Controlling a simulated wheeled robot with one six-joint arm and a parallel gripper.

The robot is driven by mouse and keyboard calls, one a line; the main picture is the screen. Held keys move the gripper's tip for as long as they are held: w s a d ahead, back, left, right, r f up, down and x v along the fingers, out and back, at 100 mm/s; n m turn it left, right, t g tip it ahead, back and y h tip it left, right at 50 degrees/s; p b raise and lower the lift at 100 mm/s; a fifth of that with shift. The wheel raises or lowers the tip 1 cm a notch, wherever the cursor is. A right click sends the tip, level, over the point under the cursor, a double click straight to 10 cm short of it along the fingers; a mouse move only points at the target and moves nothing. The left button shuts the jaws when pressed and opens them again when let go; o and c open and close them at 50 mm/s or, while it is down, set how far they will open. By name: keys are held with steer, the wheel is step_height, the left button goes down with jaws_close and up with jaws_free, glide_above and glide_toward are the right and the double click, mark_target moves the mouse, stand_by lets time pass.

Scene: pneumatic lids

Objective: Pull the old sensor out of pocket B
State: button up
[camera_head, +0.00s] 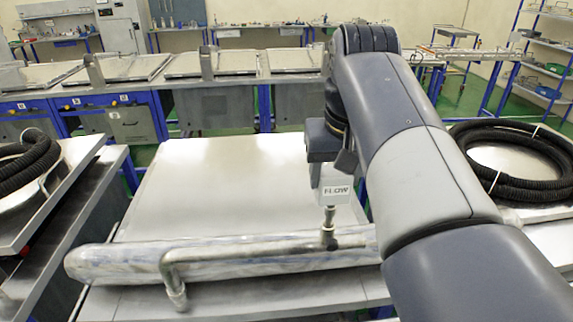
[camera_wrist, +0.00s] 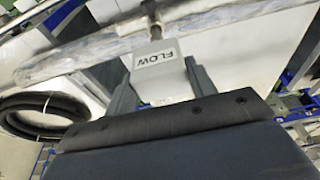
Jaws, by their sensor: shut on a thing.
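A white block sensor labelled FLOW (camera_head: 335,193) is above the horizontal metal pipe (camera_head: 245,247) in the head view. Its thin metal stem points down at an upright fitting (camera_head: 328,236) on the pipe. I cannot tell how deep the stem sits. My gripper (camera_head: 336,172) points down and is shut on the sensor's body. In the wrist view the sensor (camera_wrist: 155,60) sits between the two grey fingers of my gripper (camera_wrist: 161,76), with the stem and pipe beyond. No letter B marking is readable, so I cannot confirm which pocket this is.
A black coiled hose (camera_head: 500,150) lies on the right, another coiled hose (camera_head: 30,160) on the left. Workbenches with metal lids (camera_head: 210,65) stand behind. The space above the lid, left of my arm, is clear.

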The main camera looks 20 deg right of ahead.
steer(key=shift+w+p+v, duration=0.25)
steer(key=shift+p+v, duration=0.7)
steer(key=shift+v, duration=0.15)
steer(key=shift+d+r, duration=0.1)
steer(key=shift+r, duration=0.3)
steer(key=shift+v, duration=0.85)
steer(key=shift+w+r, duration=0.15)
steer(key=shift+w, duration=0.05)
steer(key=shift+w+v, duration=0.2)
steer(key=shift+v, duration=0.6)
steer(key=shift+w+v, duration=0.15)
steer(key=shift+v, duration=0.6)
steer(key=shift+w+v, duration=0.2)
steer(key=shift+v, duration=0.6)
steer(key=shift+d+r, duration=0.1)
steer(key=shift+d, duration=0.1)
